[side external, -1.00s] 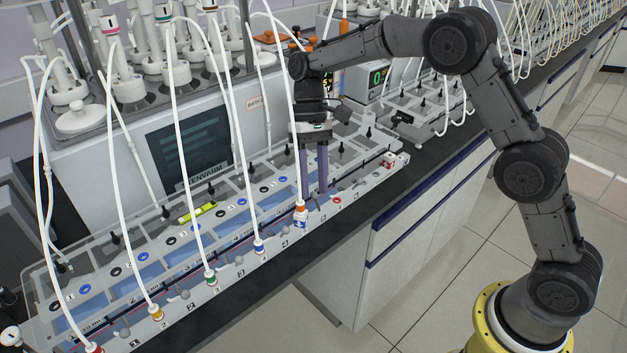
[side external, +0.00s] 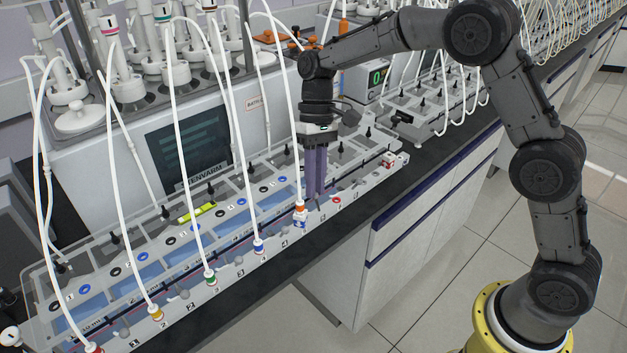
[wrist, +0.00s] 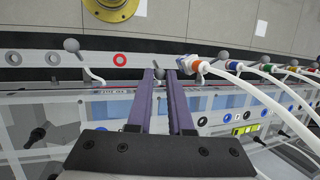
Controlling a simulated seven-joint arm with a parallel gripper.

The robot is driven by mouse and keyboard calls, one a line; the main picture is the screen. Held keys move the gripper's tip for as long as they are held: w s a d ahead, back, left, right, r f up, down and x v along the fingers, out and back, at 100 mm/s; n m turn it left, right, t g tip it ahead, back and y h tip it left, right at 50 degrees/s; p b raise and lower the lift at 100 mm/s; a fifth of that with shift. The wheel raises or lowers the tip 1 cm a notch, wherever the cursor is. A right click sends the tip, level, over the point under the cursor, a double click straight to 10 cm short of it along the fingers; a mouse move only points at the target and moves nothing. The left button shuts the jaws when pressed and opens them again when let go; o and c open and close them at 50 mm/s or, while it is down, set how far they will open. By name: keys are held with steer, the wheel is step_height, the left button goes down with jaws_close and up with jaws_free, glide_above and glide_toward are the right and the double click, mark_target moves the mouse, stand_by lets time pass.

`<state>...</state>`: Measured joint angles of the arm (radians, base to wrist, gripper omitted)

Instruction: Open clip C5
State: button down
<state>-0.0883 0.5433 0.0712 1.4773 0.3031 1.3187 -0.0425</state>
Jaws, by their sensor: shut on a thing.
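My gripper (side external: 315,192) points down at the front rail of the long clear-topped tray bench, just right of the orange-collared tube fitting (side external: 300,207). In the wrist view its two purple fingers (wrist: 166,76) are close together, shut on a small grey knob (wrist: 160,73) that I take for clip C5. The fingertips hide most of the clip, and I cannot read its label. The orange fitting (wrist: 200,67) sits beside the fingers in the wrist view, with a white tube running from it. I cannot tell whether the clip is open or closed.
Blue (side external: 258,246), green (side external: 210,277) and yellow (side external: 156,313) fittings with white tubes line the rail to the left. A yellow-green level (side external: 197,212) rests on the tray.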

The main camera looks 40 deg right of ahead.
steer(key=shift+s+r+t, duration=0.25)
steer(key=shift+s+t, duration=0.5)
steer(key=shift+t, duration=0.45)
steer(key=t, duration=0.1)
steer(key=s+t, duration=0.1)
steer(key=shift+s+n+t, duration=0.3)
steer(key=shift+t, duration=0.1)
steer(key=shift+s+f+n+t, duration=0.25)
steer(key=shift+s+t, duration=0.3)
steer(key=shift+t, duration=0.5)
steer(key=shift+s+f+n+t, duration=0.2)
steer(key=shift+s+t, duration=0.3)
steer(key=shift+t, duration=0.55)
steer(key=shift+f, duration=0.1)
steer(key=c, duration=0.8)
jaws_free()
steer(key=shift+s, duration=0.1)
steer(key=v, duration=1.3)
steer(key=shift+s+d, duration=0.15)
steer(key=shift+s, duration=0.3)
